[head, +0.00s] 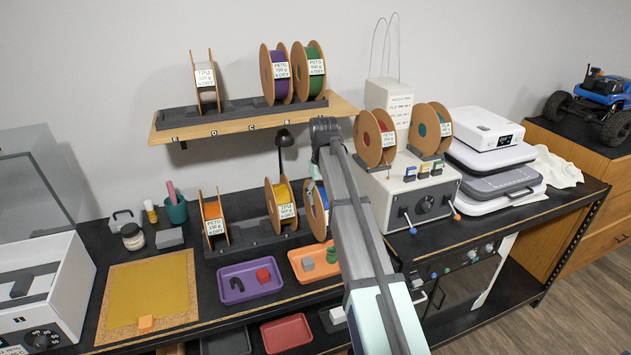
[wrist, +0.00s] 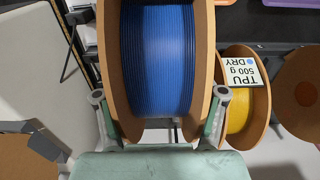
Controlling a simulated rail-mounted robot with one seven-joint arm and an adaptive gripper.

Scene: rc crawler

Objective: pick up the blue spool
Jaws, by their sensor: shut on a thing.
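The blue spool (wrist: 158,62) fills the upper middle of the wrist view, with blue filament between two brown flanges. In the head view the blue spool (head: 317,209) shows only in part, as my arm hides its right side. My gripper (wrist: 160,96) has one finger at the outer face of each flange and is shut on the spool. In the head view the gripper is largely hidden by my arm. I cannot tell whether the spool still touches the dark lower rack (head: 247,246).
A yellow TPU spool (head: 281,203) stands beside the blue one, and an orange spool (head: 214,220) farther left. Above is a wooden shelf (head: 170,134) with several spools. A white control box (head: 408,195) carrying two spools stands at right. Trays lie in front.

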